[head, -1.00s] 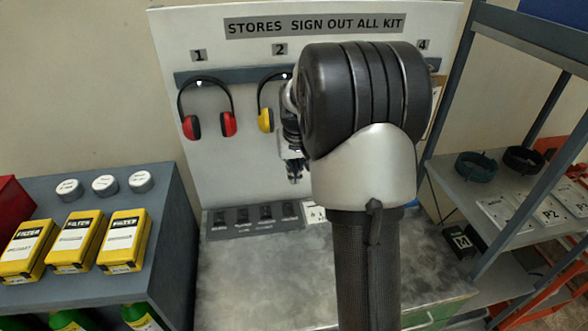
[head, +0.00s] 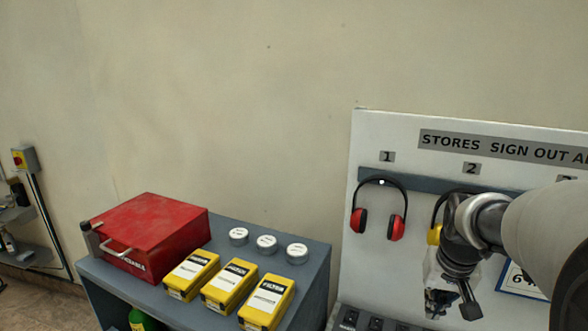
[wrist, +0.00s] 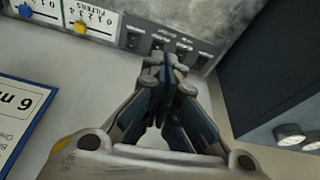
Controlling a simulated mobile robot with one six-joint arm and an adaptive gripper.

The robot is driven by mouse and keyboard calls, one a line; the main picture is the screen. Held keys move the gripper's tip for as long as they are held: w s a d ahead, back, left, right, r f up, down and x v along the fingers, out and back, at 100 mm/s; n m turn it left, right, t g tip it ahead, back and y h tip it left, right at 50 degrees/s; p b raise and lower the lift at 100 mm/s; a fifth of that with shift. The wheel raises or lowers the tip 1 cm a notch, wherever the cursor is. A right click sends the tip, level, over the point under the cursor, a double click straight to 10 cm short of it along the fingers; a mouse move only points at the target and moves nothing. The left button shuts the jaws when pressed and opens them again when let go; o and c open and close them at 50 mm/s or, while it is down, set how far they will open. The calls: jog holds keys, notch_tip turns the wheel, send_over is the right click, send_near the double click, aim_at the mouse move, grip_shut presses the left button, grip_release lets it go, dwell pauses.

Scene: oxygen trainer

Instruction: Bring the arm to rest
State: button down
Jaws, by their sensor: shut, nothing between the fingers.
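My arm shows at the right of the head view, with my gripper (head: 453,302) hanging fingers down in front of the white stores board (head: 368,290). In the wrist view my gripper (wrist: 165,68) has its fingertips together with nothing between them. It is apart from the kit on the board. In the wrist view the grey row of slots (wrist: 160,38) lies beyond the fingertips. My arm hides part of the board and of the yellow ear defenders (head: 435,233) under number 2.
Red ear defenders (head: 395,224) hang under number 1. A grey cabinet (head: 316,275) to the left carries a red case (head: 150,232), three yellow filter boxes (head: 229,285) and three round white-topped tins (head: 267,243). A framed notice (wrist: 20,118) shows left in the wrist view.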

jog(key=s+a+n+b, duration=0.1)
jog(key=s+a+n, duration=0.1)
jog(key=s+a, duration=0.5)
jog(key=s+a+n+t+y+b, duration=0.1)
jog(key=s+a+b, duration=0.1)
jog(key=s+a, duration=0.6)
jog(key=s, duration=0.7)
jog(key=shift+s+a+f+n+t, duration=0.3)
jog(key=shift+s+f+n, duration=0.05)
jog(key=shift+n, duration=0.05)
